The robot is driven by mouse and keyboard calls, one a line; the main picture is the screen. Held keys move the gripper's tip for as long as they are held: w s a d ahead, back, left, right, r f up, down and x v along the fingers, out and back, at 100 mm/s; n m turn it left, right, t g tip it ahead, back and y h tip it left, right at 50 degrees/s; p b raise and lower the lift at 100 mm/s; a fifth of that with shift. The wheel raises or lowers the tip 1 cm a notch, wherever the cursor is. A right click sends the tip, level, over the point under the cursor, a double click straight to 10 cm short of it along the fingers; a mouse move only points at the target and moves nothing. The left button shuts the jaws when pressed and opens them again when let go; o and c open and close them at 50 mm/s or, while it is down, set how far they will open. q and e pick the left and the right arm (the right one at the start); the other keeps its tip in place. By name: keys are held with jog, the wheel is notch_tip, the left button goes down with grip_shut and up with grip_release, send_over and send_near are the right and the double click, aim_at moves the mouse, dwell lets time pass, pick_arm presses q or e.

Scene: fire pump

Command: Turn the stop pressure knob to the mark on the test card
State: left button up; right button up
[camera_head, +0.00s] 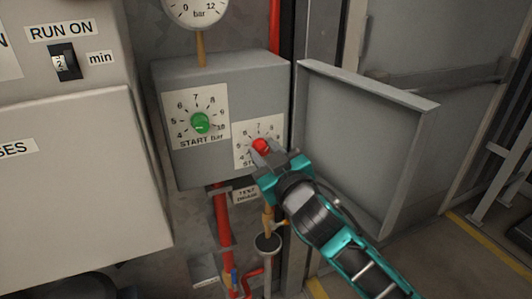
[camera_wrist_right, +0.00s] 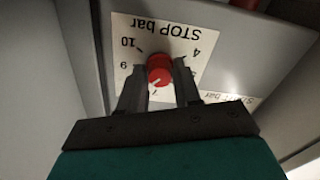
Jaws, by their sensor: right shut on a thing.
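The red stop knob (camera_head: 261,145) sits on the white STOP bar dial (camera_head: 245,157) on the front of the grey pressure box (camera_head: 180,85). My right gripper (camera_head: 265,151) is at this knob, coming from the lower right. In the right wrist view the red knob (camera_wrist_right: 159,70) is between the two fingers of the right gripper (camera_wrist_right: 160,82), which is shut on it. The STOP bar dial (camera_wrist_right: 150,38) appears upside down there. The knob's pointer is hard to read. The test card is not clearly identifiable. My left gripper is not in view.
A green START bar knob (camera_head: 200,123) is left of the red knob. Red pipe (camera_head: 222,225) and a funnel (camera_head: 267,242) are below. A gauge (camera_head: 195,8) is above.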

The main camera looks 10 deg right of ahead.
jog(key=shift+c, duration=0.7)
jog(key=shift+m, duration=0.3)
jog(key=m+p, duration=0.1)
jog(key=m, duration=0.2)
jog(key=shift+p, duration=0.35)
jog(key=m+p, duration=0.1)
jog(key=m, duration=0.2)
jog(key=shift+m+p, duration=0.3)
jog(key=shift+p, duration=0.1)
jog(key=shift+m, duration=0.3)
jog(key=o, duration=1.1)
jog(key=shift+c, duration=0.2)
jog(key=shift+s, duration=0.1)
